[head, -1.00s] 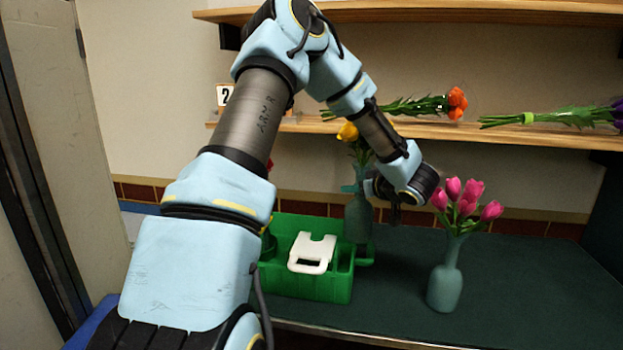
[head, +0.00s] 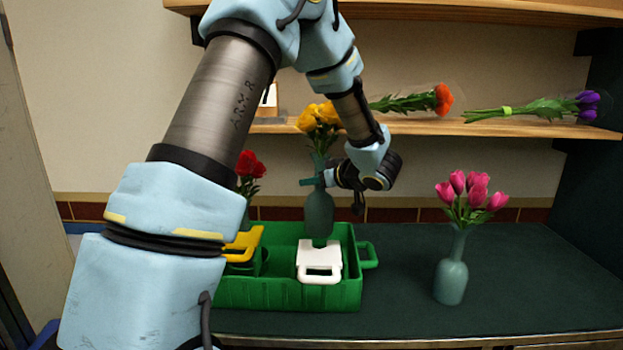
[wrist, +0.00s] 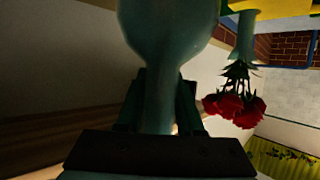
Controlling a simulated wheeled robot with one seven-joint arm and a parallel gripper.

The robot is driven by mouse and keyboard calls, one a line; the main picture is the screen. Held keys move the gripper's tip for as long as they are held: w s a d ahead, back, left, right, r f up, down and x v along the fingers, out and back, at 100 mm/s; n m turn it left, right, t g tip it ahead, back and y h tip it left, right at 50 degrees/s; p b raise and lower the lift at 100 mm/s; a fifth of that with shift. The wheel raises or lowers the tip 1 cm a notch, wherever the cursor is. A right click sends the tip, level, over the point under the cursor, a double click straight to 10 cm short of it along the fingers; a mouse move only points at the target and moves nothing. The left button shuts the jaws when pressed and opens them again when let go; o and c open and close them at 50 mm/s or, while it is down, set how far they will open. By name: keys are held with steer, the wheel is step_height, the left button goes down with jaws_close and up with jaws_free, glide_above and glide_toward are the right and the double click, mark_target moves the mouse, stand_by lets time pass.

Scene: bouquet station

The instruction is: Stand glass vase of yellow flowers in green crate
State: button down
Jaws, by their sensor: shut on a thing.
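The glass vase of yellow flowers (head: 319,216) is blue-green and upright in the head view, its yellow blooms (head: 318,117) at the top. My gripper (head: 316,182) is shut on its narrow neck. In the wrist view the vase's neck (wrist: 160,95) stands between the fingers. The green crate (head: 285,295) is on the counter. The vase's lower end overlaps the crate's back part, behind the white handle; I cannot tell whether it touches the crate.
The crate holds a white-handled piece (head: 319,258) and a yellow-handled piece (head: 243,243). Red flowers (head: 250,172) stand partly behind my arm. A vase of pink tulips (head: 452,275) is at right. Wrapped bouquets lie on the shelf (head: 470,128).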

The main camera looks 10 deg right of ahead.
mark_target(313, 203)
steer(key=shift+s+r, duration=0.15)
steer(key=shift+r, duration=0.4)
steer(key=shift+f, duration=0.2)
steer(key=shift+f+b, duration=3.4)
steer(key=shift+b, duration=0.45)
steer(key=shift+f+b, duration=1.15)
steer(key=shift+f, duration=1.7)
steer(key=c, duration=0.8)
jaws_free()
steer(key=o, duration=0.3)
steer(key=shift+o, duration=0.2)
steer(key=shift+f, duration=0.1)
